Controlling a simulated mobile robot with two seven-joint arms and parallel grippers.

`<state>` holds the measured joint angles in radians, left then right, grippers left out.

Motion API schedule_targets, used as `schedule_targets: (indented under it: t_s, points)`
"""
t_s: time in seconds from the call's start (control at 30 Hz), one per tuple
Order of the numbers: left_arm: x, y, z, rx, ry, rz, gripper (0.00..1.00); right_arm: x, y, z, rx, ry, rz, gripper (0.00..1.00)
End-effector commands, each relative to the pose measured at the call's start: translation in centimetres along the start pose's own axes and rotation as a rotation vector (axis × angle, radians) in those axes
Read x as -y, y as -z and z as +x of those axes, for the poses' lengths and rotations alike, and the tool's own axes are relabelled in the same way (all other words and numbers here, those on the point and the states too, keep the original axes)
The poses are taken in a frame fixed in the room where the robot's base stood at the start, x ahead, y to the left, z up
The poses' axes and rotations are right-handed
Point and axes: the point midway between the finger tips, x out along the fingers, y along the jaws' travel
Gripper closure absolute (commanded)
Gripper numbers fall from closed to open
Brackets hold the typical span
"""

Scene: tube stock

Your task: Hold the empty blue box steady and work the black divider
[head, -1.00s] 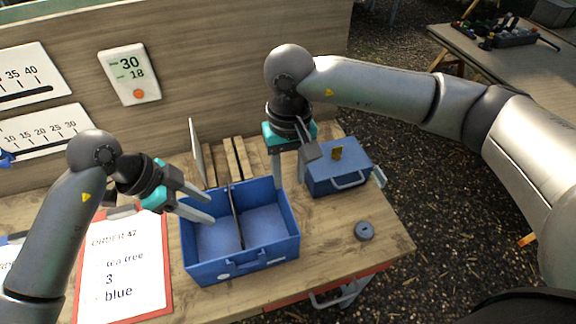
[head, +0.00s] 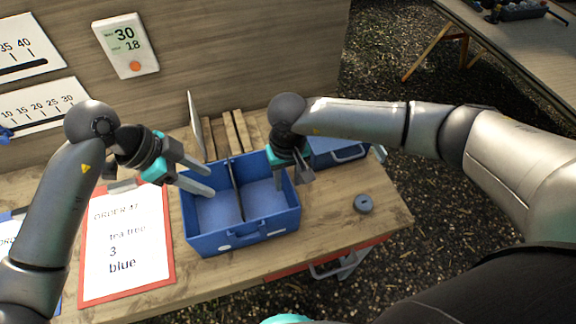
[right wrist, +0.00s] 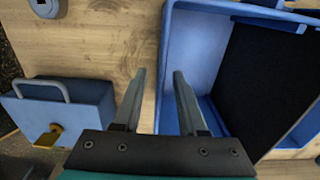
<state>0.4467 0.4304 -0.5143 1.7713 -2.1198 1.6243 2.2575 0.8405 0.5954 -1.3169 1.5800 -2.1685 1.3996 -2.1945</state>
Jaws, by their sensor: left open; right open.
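The open blue box (head: 245,240) stands empty on the wooden workbench. The thin black divider (head: 236,190) stands upright across it, splitting it into a left and a right compartment. The divider also shows as a large dark panel in the right wrist view (right wrist: 268,80). My left gripper (head: 211,182) is open, its fingers over the left compartment near the back left; contact cannot be told. My right gripper (head: 292,178) is open at the box's right wall. In the right wrist view its fingers (right wrist: 159,75) lie on either side of that wall, with gaps visible.
A closed blue case (head: 340,152) with a handle sits just right of the right gripper, partly hidden. A grey ring-like object (head: 364,203) lies near the bench's right edge. An order sheet on a red board (head: 125,277) lies at left. Wooden slats (head: 234,132) are behind the box.

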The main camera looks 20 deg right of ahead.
Motion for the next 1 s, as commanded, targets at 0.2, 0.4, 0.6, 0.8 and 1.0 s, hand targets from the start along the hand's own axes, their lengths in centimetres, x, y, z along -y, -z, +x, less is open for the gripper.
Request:
schedule_targets:
  t_s: [0.2, 0.4, 0.6, 0.8, 1.0]
  points:
    - [0.00, 0.00, -0.01, 0.000, 0.000, 0.000, 0.50, 0.04, -0.03, 1.18, 0.001, 0.001, -0.001, 0.59]
    - [0.00, 0.00, -0.01, 0.000, 0.000, 0.000, 0.50, 0.02, -0.03, 1.22, 0.000, 0.000, -0.001, 0.59]
    - [0.00, 0.00, -0.01, 0.000, 0.000, 0.000, 0.50, 0.01, -0.03, 1.20, 0.001, 0.000, -0.001, 0.77]
    - [0.00, 0.00, 0.00, 0.000, 0.000, 0.000, 0.50, 0.00, -0.03, 1.19, 0.001, 0.000, 0.000, 0.99]
    - [0.00, 0.00, -0.01, 0.000, 0.000, 0.000, 0.50, 0.00, -0.02, 1.18, 0.001, 0.000, 0.000, 1.00]
